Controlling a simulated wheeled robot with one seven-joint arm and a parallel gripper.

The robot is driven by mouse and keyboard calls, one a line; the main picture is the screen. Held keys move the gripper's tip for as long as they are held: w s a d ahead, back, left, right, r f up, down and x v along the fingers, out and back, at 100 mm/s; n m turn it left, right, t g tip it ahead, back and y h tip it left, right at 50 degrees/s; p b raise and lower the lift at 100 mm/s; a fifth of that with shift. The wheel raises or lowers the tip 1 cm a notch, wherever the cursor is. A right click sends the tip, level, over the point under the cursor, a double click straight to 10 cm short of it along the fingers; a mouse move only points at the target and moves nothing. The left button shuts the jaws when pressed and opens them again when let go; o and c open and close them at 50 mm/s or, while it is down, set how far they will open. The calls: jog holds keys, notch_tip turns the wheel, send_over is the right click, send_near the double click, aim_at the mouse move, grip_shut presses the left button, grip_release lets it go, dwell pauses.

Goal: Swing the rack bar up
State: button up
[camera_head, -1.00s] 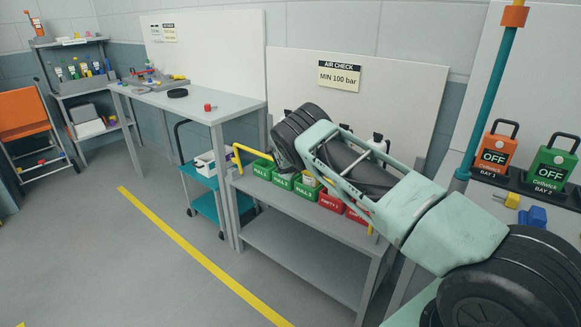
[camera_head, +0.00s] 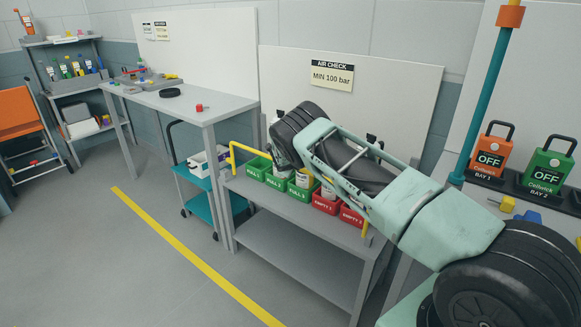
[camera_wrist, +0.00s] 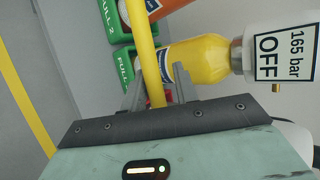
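The yellow rack bar (camera_head: 250,150) stands at the left end of the low bench in the head view and runs right until my arm hides it. In the wrist view the bar (camera_wrist: 146,55) comes down from the top and passes between my two fingers. My gripper (camera_wrist: 160,86) is open around the bar, with a gap showing on the right finger's side. A yellow bottle (camera_wrist: 200,66) lies just beyond the right finger, with a white "165 bar OFF" gauge (camera_wrist: 283,48). In the head view my fingers are hidden behind my arm.
A teal trolley (camera_head: 203,206) and a taller table (camera_head: 215,108) stand to the left. The floor in front is clear, with a yellow line (camera_head: 190,250).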

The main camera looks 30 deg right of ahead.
jog(key=shift+a, duration=0.15)
jog(key=shift+s+a, duration=0.1)
jog(key=shift+a, duration=0.1)
jog(key=b+v, duration=0.5)
jog(key=v, duration=1.2)
jog(key=shift+s+d+b, duration=0.1)
jog(key=shift+d+b, duration=0.1)
jog(key=shift+b, duration=0.2)
